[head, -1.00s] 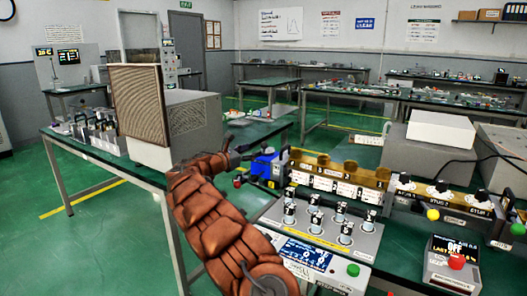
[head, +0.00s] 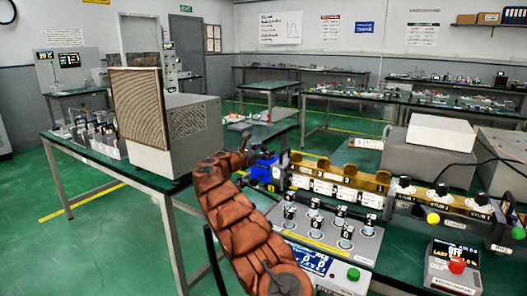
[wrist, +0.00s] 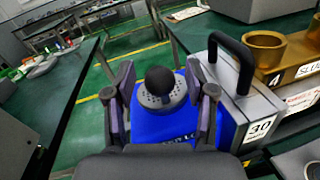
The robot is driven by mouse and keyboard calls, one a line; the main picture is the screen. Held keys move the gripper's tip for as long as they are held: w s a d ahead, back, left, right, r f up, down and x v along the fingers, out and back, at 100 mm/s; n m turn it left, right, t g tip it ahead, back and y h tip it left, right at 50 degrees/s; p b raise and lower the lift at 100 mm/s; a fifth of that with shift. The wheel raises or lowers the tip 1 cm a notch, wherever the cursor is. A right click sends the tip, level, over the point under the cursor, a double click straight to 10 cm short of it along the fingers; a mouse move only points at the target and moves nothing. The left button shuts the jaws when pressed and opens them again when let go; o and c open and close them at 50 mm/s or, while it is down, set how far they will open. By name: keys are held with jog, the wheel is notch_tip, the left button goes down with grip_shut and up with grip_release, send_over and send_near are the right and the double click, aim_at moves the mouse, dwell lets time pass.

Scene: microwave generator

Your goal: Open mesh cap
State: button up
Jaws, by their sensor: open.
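A grey perforated disc, which looks like the mesh cap (wrist: 151,101), sits on top of a blue housing (wrist: 198,131) in the wrist view. A black ball knob (wrist: 160,81) stands on the disc. The blue housing also shows in the head view (head: 262,168), at the left end of the bench equipment. My gripper (wrist: 160,70) is open. Its two fingers stand on either side of the knob and disc, with visible space between each finger and the knob. Contact with the housing cannot be told. In the head view my arm mostly hides the gripper.
A grey box with a black loop handle (wrist: 232,60) and a "30" label stands right of the housing. A brass row (head: 340,180) continues right. A control panel with several knobs (head: 318,240) lies in front. Green floor is free left of the bench.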

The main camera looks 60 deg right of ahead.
jog(key=shift+c, duration=0.3)
grip_shut()
dwell(0.5)
